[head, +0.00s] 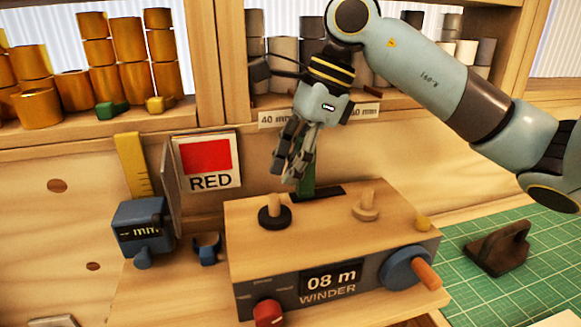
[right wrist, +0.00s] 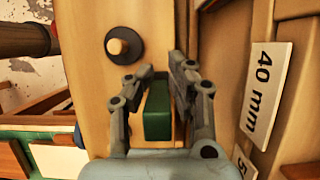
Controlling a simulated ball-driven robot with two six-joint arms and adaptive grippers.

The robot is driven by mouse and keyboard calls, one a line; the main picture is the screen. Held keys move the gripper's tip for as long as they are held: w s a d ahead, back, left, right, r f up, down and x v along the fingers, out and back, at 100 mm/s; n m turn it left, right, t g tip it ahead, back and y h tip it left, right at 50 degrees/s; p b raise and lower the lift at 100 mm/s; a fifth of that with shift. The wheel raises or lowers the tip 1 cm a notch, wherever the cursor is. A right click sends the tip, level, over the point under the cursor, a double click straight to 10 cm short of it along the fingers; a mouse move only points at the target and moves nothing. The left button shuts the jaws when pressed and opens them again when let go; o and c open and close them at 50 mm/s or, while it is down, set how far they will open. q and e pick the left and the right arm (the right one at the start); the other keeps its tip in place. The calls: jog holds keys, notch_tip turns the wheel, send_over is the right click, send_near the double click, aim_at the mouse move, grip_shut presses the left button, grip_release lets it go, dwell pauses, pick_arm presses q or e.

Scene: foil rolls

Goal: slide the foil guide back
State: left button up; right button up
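The winder (head: 330,225) is a wooden-topped box with an "08 m" display. I take the green upright block (head: 307,180) in the dark slot at its back edge to be the foil guide. My right gripper (head: 290,178) reaches down over it from above, its fingers hiding part of it. In the right wrist view the green guide (right wrist: 157,115) lies between the two fingers (right wrist: 160,72), which appear closed on its sides. My left gripper does not show.
On the winder top stand a black-based peg (head: 274,212) and a wooden peg (head: 366,206). A blue crank (head: 405,268) is on its front. A RED card (head: 208,162) and a blue measuring tool (head: 142,228) stand left. Shelves of rolls are behind.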

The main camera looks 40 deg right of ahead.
jog(key=o, duration=0.5)
jog(key=shift+a, duration=0.35)
jog(key=shift+d, duration=0.2)
jog(key=shift+r, duration=0.15)
jog(key=v, duration=1.1)
jog(key=shift+r, duration=0.35)
jog(key=shift+d, duration=0.15)
